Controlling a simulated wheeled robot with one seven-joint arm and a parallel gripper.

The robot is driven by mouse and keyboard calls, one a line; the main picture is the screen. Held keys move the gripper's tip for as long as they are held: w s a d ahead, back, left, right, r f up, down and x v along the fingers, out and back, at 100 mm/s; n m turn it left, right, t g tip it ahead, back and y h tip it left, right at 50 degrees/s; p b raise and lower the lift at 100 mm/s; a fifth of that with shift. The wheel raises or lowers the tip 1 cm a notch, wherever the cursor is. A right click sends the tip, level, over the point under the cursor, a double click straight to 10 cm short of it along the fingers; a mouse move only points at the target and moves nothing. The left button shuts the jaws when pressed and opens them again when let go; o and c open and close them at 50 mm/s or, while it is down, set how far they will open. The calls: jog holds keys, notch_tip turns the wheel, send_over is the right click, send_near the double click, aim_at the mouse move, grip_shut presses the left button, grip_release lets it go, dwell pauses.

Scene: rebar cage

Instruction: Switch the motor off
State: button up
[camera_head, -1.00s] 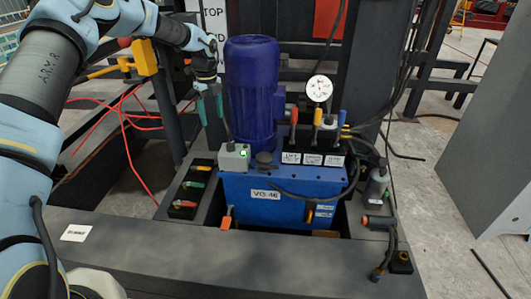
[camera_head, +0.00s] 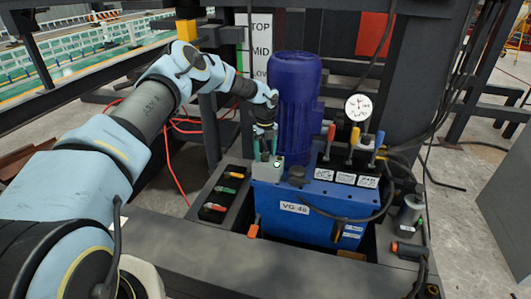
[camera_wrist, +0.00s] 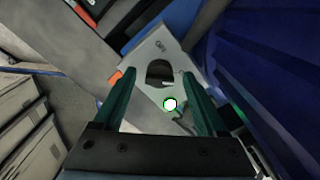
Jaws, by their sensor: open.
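The blue motor (camera_head: 295,100) stands upright on a blue power unit (camera_head: 300,215) labelled VG 46. I cannot tell whether the fingers touch the box.
A pressure gauge (camera_head: 358,107) and red, yellow and blue levers stand right of the motor. A tray with coloured handles (camera_head: 222,190) lies left of the box. Hoses hang at the right. The blue motor is close beside my gripper.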

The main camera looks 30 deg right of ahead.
jog(key=shift+f, duration=0.1)
grip_shut()
dwell(0.6)
